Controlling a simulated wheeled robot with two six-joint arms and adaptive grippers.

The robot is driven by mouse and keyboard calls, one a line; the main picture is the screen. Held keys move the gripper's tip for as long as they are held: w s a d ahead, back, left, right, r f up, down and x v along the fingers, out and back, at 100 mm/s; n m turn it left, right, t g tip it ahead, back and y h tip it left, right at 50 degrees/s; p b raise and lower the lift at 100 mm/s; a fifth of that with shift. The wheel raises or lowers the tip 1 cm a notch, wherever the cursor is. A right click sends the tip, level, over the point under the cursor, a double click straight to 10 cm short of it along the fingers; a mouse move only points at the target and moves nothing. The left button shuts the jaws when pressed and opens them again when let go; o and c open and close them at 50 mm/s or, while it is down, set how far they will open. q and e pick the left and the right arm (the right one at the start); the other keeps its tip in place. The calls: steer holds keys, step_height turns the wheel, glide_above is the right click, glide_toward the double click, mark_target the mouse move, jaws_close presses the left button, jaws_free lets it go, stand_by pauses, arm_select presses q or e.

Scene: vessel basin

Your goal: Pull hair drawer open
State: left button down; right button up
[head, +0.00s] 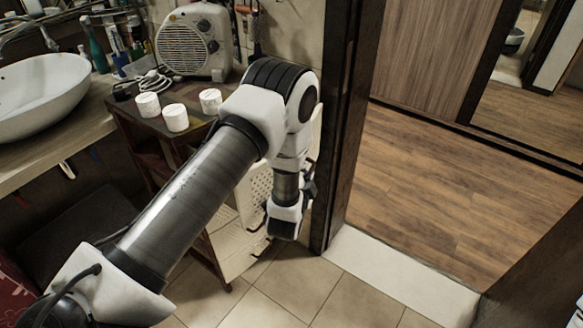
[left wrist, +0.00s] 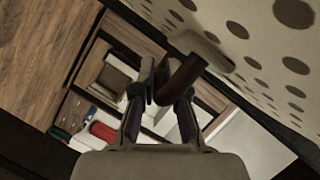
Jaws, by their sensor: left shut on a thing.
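The hair drawer is a white front with rows of round holes, seen close in the left wrist view (left wrist: 285,45). Part of a perforated white drawer front also shows behind my arm in the head view (head: 258,190). A dark brown curved handle (left wrist: 186,73) stands out from the perforated front. My left gripper (left wrist: 163,88) is shut on this handle. In the head view, the gripper (head: 308,187) is beside the drawer unit, mostly hidden by my wrist. How far the drawer is open cannot be told. My right gripper is in neither view.
A dark door frame (head: 345,120) stands close to the right of my left gripper. White cups (head: 176,118) and a fan heater (head: 195,42) stand on the cabinet top. A white basin (head: 40,90) is at the left. The tiled floor (head: 350,300) in front is clear.

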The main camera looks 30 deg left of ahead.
arm_select(q)
steer(key=d, duration=0.6)
steer(key=shift+s+f, duration=0.1)
steer(key=shift+s, duration=0.15)
steer(key=c, duration=1.2)
jaws_free()
steer(key=shift+s, duration=0.1)
steer(key=v, duration=0.7)
steer(key=shift+s, duration=0.15)
